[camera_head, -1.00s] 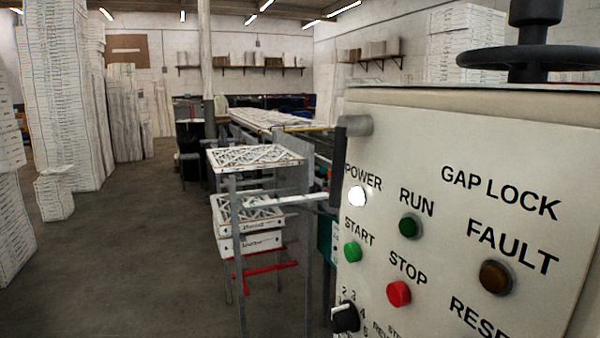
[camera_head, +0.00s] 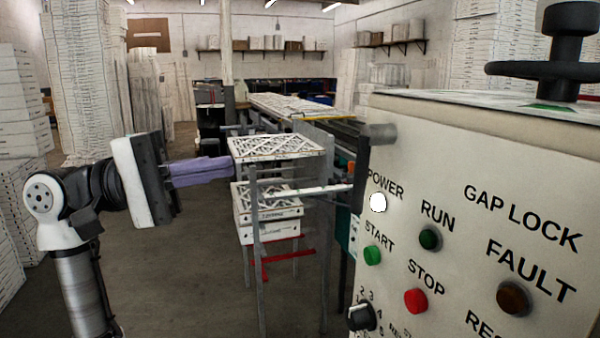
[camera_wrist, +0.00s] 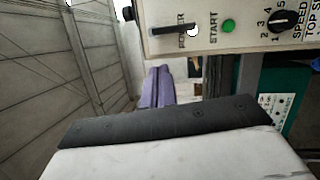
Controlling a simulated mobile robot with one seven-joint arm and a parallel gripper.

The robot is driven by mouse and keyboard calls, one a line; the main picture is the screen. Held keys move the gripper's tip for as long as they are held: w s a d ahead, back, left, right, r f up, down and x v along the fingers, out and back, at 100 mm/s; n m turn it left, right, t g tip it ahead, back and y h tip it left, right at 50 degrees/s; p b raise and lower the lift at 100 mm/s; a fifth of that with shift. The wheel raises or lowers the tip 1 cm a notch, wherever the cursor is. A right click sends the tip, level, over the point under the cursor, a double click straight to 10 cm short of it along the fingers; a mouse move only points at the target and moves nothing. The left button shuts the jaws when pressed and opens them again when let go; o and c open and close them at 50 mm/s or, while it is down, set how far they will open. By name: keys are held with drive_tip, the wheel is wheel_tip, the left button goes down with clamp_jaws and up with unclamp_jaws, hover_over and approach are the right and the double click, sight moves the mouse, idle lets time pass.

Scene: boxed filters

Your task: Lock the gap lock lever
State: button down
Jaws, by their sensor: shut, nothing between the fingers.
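The machine's control panel (camera_head: 450,225) fills the right of the head view, with the words GAP LOCK near its top. A dark bar (camera_head: 361,180) hangs downward from a grey round stub (camera_head: 380,134) at the panel's left edge; it looks like the gap lock lever. A black bar (camera_wrist: 174,29) also shows on the panel in the wrist view. My gripper (camera_head: 234,168) has purple fingers, shut and empty, pointing right toward the panel. It is left of the lever and apart from it. The fingers also show in the wrist view (camera_wrist: 158,72).
A metal stand (camera_head: 250,215) with white-framed filters (camera_head: 275,148) appears beyond my fingers in the head view. A black handwheel (camera_head: 560,70) stands on top of the machine. Stacks of boxes (camera_head: 85,90) line the left. The floor (camera_head: 190,290) between is clear.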

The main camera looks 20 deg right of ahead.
drive_tip(key=shift+w+d+f+m+t+y, duration=0.4)
drive_tip(key=shift+w+d+f+m+y, duration=0.1)
drive_tip(key=shift+w+d+f+y, duration=0.45)
drive_tip(key=shift+r, duration=0.1)
drive_tip(key=s+p+x, duration=0.2)
drive_tip(key=p+x, duration=0.2)
drive_tip(key=x, duration=0.8)
drive_tip(key=shift+s, duration=0.45)
drive_tip(key=shift+a, duration=0.1)
